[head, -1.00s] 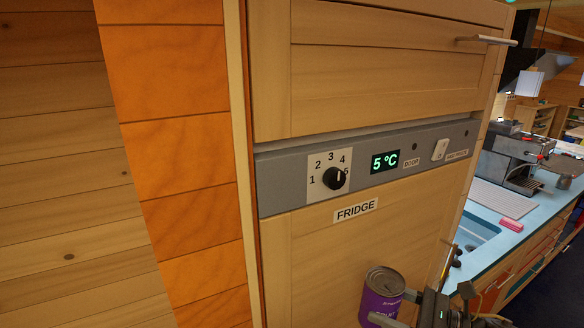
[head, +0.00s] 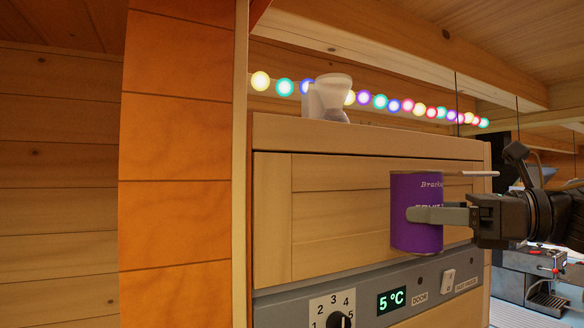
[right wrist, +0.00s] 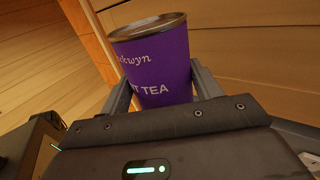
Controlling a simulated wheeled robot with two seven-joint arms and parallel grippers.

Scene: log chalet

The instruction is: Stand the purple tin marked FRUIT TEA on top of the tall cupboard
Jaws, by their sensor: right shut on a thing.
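The purple tin (head: 420,195) is upright in my right gripper (head: 440,215), which is shut on it. In the right wrist view the tin (right wrist: 160,60) shows the letters "T TEA" and a silver rim, with the gripper's fingers (right wrist: 160,88) on both sides. The tall cupboard (head: 330,215) stands behind the tin, with the fridge panel below its upper door. The tin is in front of that upper door, below the cupboard's top edge (head: 370,132). My left gripper is not in view.
A white object like a lamp or scoop (head: 333,97) stands on the cupboard top towards the left. The top to its right looks clear. Coloured string lights (head: 395,104) run behind, under a wooden beam. A coffee machine (head: 535,270) is at the lower right.

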